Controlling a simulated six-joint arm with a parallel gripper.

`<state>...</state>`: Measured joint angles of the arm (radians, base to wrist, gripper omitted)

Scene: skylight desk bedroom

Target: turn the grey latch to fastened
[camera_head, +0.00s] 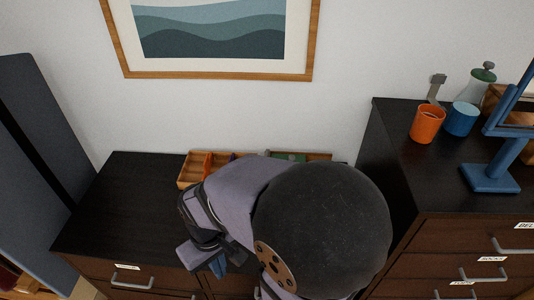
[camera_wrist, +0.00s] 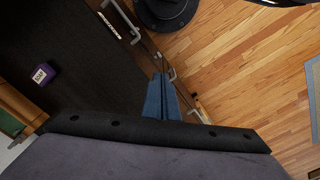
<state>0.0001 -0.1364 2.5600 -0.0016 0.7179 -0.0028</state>
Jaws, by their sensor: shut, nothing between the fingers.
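My gripper (camera_head: 218,266) is over the front edge of the low dark dresser in the head view, partly covered by my own arm. In the wrist view its blue fingers (camera_wrist: 160,98) are together, with nothing seen between them, beside the dresser's drawer fronts. I cannot make out a grey latch with certainty. A small grey bracket-like piece (camera_head: 437,88) stands at the back of the taller right dresser; I cannot tell whether it is the latch. Grey drawer handles (camera_wrist: 134,34) show near the fingers in the wrist view. My arm hides part of the low dresser's front.
The low dresser top (camera_head: 130,205) is clear at left. A wooden compartment tray (camera_head: 190,171) sits at its back. A small purple labelled item (camera_wrist: 43,74) lies on top. The right dresser holds an orange cup (camera_head: 427,125), a blue cup (camera_head: 461,120) and a blue stand (camera_head: 490,178).

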